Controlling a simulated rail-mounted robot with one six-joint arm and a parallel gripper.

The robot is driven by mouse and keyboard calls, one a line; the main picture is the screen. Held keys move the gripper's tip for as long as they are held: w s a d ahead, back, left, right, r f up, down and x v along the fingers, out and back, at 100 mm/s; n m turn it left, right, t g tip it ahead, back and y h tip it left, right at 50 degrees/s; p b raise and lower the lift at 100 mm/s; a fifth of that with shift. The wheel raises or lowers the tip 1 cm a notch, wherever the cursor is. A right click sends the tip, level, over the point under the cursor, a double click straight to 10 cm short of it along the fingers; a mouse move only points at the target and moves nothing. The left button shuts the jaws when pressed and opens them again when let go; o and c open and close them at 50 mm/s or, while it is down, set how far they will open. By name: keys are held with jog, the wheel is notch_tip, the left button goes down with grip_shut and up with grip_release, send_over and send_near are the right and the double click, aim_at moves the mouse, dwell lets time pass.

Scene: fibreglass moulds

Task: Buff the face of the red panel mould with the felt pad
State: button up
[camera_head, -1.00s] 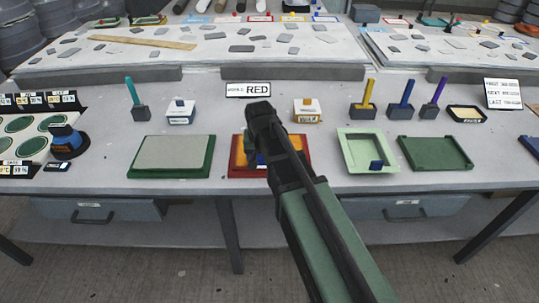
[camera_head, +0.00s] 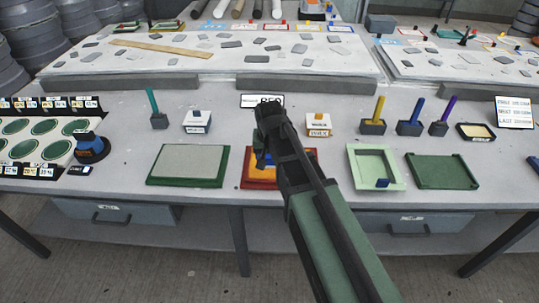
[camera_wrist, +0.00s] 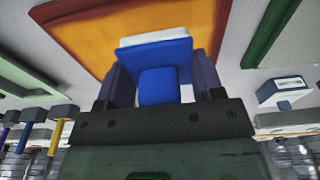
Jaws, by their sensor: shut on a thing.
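The red panel mould (camera_head: 258,183) lies flat near the bench's front edge, with a red rim and an orange face. My arm hides much of it in the head view. In the wrist view its orange face (camera_wrist: 95,38) fills the top middle. My gripper (camera_wrist: 158,85) is shut on the felt pad (camera_wrist: 155,54), a blue block with a white layer along its far edge. The pad's blue body also shows in the head view (camera_head: 264,160), over the left part of the mould. I cannot tell whether the pad touches the face.
A green-rimmed panel (camera_head: 188,165) lies left of the mould. A pale green tray (camera_head: 360,158) with a blue piece in its corner and a dark green tray (camera_head: 450,172) lie right. Behind stand a sign reading RED (camera_head: 262,101), two small blocks and several coloured-handled tools in holders.

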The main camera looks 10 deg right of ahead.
jog(key=shift+f, duration=0.1)
notch_tip(320, 180, up, 3)
jog(key=p, duration=0.2)
jog(key=shift+p, duration=0.4)
